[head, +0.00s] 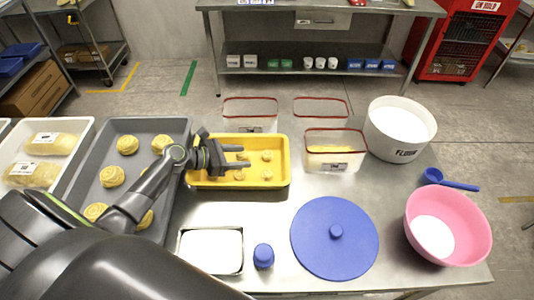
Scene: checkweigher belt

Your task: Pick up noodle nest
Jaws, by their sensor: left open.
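Several round yellow noodle nests lie in the grey tray (108,127) at the left, among them a noodle nest (128,145) at the back and a noodle nest (112,176) in the middle. My arm covers part of this tray and partly hides some nests. Smaller pale yellow pieces (267,156) lie in the yellow tray (274,184) to its right. My left gripper (246,157) is open over the left part of the yellow tray, its fingers pointing right, with nothing visibly held. My right gripper is not in view.
A white tray (82,125) with wrapped packs is at far left. Clear red-rimmed containers (335,160) stand behind and right. A flour tub (400,128), pink bowl (465,205), blue spoon (455,184), blue lid (320,250), blue-capped item (263,256) and metal tray (211,272) occupy the table.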

